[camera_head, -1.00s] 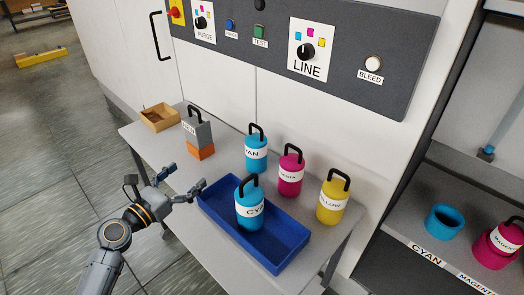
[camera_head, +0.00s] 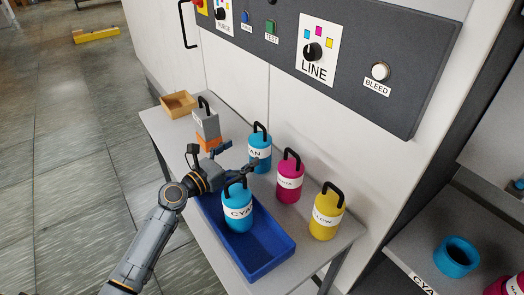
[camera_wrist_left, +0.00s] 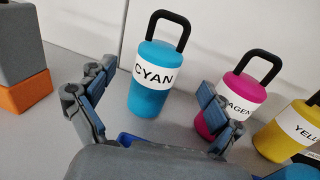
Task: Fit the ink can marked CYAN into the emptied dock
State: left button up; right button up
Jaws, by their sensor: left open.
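One cyan can (camera_head: 260,152) with a black handle stands upright on the table at the back; it also shows in the left wrist view (camera_wrist_left: 148,95), marked CYAN. Another cyan can (camera_head: 238,212) stands in the blue tray (camera_head: 280,250). My left gripper (camera_head: 222,160) is open and empty, above the tray's far end. In the left wrist view its fingers (camera_wrist_left: 155,85) are spread, with the back cyan can between them in the picture, beyond the fingertips. An empty cyan ring-shaped dock (camera_head: 456,257) sits on the right shelf by a partly cut-off label. My right gripper is out of view.
A magenta can (camera_head: 290,178) and a yellow can (camera_head: 327,214) stand right of the back cyan can. A grey-and-orange block with a handle (camera_head: 207,125) and a wooden box (camera_head: 179,104) are at the left. A control panel (camera_head: 345,50) hangs above.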

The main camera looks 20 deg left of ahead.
aim_at(260, 140)
pick_arm(q)
jog(key=shift+x, duration=0.95)
jog(key=x, duration=0.5)
jog(key=shift+w+d, duration=0.15)
jog(key=shift+w, duration=0.1)
jog(key=shift+w+d, duration=0.15)
jog(key=shift+w, duration=0.1)
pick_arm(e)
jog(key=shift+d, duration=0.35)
pick_arm(q)
jog(key=shift+c, duration=0.4)
